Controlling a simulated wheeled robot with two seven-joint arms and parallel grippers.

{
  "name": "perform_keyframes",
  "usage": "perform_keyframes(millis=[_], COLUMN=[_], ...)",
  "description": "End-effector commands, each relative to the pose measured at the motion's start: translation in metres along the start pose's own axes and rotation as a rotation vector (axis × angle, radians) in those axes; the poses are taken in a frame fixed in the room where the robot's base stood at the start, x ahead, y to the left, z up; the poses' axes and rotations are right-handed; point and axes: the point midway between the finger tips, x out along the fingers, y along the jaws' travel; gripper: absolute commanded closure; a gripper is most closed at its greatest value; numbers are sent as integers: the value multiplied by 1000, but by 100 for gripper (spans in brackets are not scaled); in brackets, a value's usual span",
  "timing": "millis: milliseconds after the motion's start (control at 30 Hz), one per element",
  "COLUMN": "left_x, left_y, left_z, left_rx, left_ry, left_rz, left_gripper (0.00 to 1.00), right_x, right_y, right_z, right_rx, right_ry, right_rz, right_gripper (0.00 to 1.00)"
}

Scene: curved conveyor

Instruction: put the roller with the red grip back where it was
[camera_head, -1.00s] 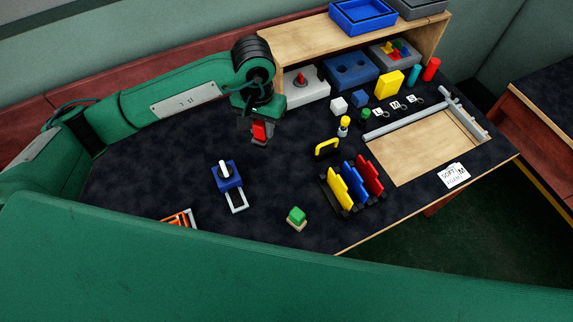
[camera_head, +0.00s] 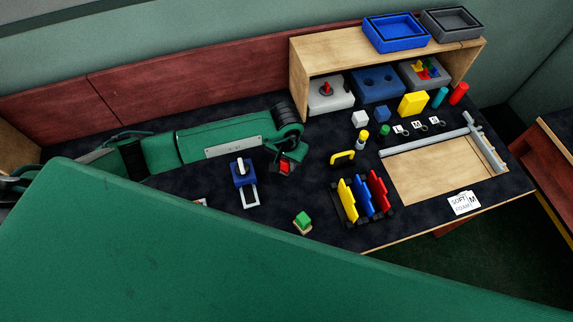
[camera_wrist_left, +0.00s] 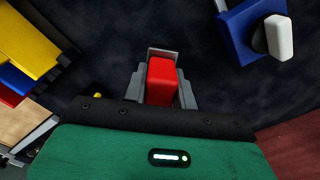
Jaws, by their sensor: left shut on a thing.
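My left gripper (camera_head: 284,168) is shut on a red piece (camera_wrist_left: 161,82), which looks like the red grip of the roller. The red also shows between the fingers in the head view (camera_head: 286,168). No roller head is visible; it may be hidden behind the grip and fingers. The gripper is over the dark table, to the right of a blue block with a white lever (camera_head: 243,173) and a light metal loop at its front. That block also shows at the upper right of the left wrist view (camera_wrist_left: 240,35). My right gripper is not in view.
A small green-topped block (camera_head: 303,219) lies in front of the gripper. To the right are a yellow handle (camera_head: 343,158) and a rack with yellow, blue and red plates (camera_head: 362,198). A wooden shelf (camera_head: 300,80) stands behind. Dark table between these is clear.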

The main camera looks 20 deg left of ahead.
Motion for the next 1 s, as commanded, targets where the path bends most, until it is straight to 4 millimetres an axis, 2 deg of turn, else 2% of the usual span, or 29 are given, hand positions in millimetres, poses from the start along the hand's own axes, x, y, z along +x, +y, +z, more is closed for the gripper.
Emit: perform_keyframes(millis=[367, 800, 833, 900, 1000], left_x=[40, 48, 46, 46, 46], left_y=[0, 0, 0, 0, 0], left_z=[0, 0, 0, 0, 0], left_rx=[-1, 0, 0, 0, 0], left_ry=[-1, 2, 1, 1, 1], left_rz=[1, 0, 0, 0, 0], left_gripper=[94, 94, 67, 53, 51], right_x=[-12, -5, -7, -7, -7], right_y=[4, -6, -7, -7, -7], right_z=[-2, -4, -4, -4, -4], right_rx=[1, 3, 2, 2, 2], right_ry=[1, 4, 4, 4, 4], right_rz=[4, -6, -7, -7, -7], right_gripper=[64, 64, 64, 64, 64])
